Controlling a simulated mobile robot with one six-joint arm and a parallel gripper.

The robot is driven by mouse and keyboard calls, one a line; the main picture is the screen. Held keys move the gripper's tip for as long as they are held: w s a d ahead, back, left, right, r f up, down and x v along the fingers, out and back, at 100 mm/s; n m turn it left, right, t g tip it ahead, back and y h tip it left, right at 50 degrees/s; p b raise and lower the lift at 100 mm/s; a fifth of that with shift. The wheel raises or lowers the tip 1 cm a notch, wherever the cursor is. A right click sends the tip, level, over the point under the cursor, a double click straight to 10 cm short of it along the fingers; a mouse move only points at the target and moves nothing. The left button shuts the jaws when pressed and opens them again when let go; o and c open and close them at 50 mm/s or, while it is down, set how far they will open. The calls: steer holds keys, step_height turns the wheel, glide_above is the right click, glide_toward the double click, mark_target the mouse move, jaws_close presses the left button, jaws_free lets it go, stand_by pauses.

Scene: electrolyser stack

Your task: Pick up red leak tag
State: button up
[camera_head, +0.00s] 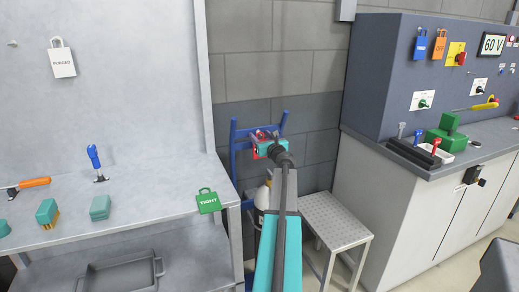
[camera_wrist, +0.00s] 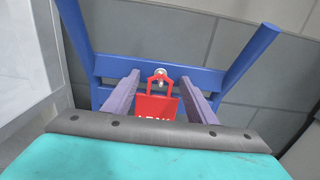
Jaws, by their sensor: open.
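The red leak tag (camera_wrist: 157,106) hangs by its loop from a small round hook on the blue frame (camera_wrist: 105,66) in the wrist view, with part of its white lettering visible. My gripper (camera_wrist: 160,88) is open, with one finger on each side of the tag. Its lower part is hidden behind the gripper body. In the head view, a bit of the red tag (camera_head: 260,136) shows above my gripper (camera_head: 264,143) at the blue frame (camera_head: 236,150), and my arm covers much of that area.
A grey gas cylinder (camera_head: 261,199) stands below the frame. A metal step stool (camera_head: 336,222) is to its right. The left bench (camera_head: 160,200) holds a green TIGHT tag (camera_head: 208,201) near its edge. The right control cabinet (camera_head: 375,70) carries blue and orange tags.

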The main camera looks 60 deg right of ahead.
steer(key=shift+w+d, duration=0.35)
steer(key=shift+w, duration=0.2)
jaws_close()
